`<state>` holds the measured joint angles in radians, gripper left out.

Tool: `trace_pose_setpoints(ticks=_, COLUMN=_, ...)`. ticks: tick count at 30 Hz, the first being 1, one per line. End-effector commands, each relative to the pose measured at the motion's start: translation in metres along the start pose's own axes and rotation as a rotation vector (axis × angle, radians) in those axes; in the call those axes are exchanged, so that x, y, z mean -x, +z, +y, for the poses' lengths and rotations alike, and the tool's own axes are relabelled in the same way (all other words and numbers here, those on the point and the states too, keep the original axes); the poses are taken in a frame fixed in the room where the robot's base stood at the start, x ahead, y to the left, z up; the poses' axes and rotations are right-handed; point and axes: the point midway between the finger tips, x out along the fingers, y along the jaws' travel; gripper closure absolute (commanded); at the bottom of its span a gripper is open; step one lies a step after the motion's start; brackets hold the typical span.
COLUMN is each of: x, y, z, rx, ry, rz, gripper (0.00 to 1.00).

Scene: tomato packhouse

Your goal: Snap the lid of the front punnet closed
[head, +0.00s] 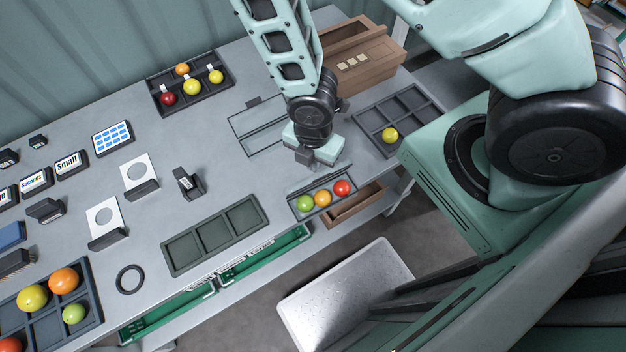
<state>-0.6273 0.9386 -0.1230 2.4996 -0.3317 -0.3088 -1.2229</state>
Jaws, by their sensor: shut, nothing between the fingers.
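The front punnet (298,208) is a small dark-edged tray near the table's front edge. It holds a green tomato (305,203), an orange tomato (323,198) and a red tomato (342,187) in a row. A clear, thin-edged panel, apparently its lid, shows along the punnet's back side; its exact angle is hard to tell. My gripper (317,156) is shut and empty, pointing down just behind the punnet. It hides part of the area behind the punnet, and I cannot tell whether it touches the lid.
A clear empty outlined container (243,118) lies behind and left. A divided tray (363,121) with one yellow tomato is at right, with a brown box (370,62) behind. An empty green tray (207,237) and a dark stand (187,183) are left. An open drawer (350,206) is close by.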

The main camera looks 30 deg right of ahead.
Motion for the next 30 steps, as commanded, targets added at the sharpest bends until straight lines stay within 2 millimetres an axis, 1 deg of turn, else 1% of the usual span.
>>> trace_pose_setpoints(ticks=5, x=0.001, y=0.0, z=0.0, rx=0.0, ry=0.0, rz=0.0, gripper=1.0)
trace_pose_setpoints(ticks=8, x=0.005, y=0.0, z=0.0, rx=0.0, ry=0.0, rz=0.0, gripper=1.0)
trace_pose_setpoints(ticks=30, x=0.076, y=0.0, z=0.0, rx=0.0, ry=0.001, rz=0.0, gripper=1.0)
